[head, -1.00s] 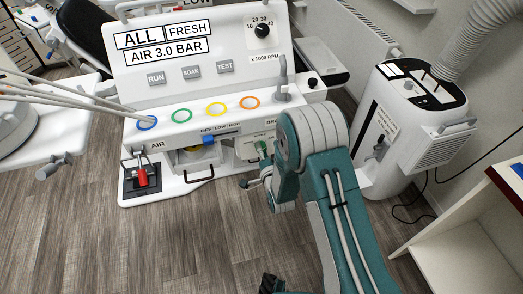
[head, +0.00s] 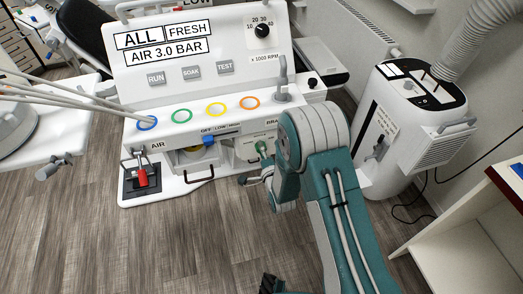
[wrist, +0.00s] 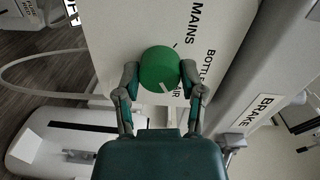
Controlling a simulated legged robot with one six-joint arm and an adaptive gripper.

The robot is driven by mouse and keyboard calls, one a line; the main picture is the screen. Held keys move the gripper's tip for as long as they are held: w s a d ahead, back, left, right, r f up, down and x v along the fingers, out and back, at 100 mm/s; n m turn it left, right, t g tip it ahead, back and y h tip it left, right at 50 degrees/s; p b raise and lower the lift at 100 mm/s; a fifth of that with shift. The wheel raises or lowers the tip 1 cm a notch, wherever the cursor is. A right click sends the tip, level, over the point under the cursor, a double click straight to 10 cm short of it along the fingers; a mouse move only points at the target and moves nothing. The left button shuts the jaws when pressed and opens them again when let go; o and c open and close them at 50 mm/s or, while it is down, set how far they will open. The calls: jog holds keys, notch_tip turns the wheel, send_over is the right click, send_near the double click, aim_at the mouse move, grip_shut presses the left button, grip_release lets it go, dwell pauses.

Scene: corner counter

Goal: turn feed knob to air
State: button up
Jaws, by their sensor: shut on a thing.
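The green feed knob (wrist: 160,69) is on a white panel with the labels MAINS, BOTTLE and AIR. A short white mark shows on the knob's lower edge in the wrist view, toward the AIR lettering (wrist: 179,89). My gripper (wrist: 159,73) has one finger on each side of the knob and is shut on it. In the head view, the knob (head: 262,148) shows just left of my arm, low on the front of the white unit (head: 215,100). My arm hides part of that panel.
A red-handled AIR valve (head: 141,177) and a blue knob (head: 208,140) are to the left on the same unit. A BRAKE label (wrist: 262,112) is on an adjoining panel. A white machine with a hose (head: 400,130) stands at right. The floor in front is clear.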

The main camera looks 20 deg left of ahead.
jog(key=o, duration=1.2)
jog(key=shift+w+d+f, duration=0.1)
jog(key=shift+c, duration=0.2)
jog(key=v, duration=1.2)
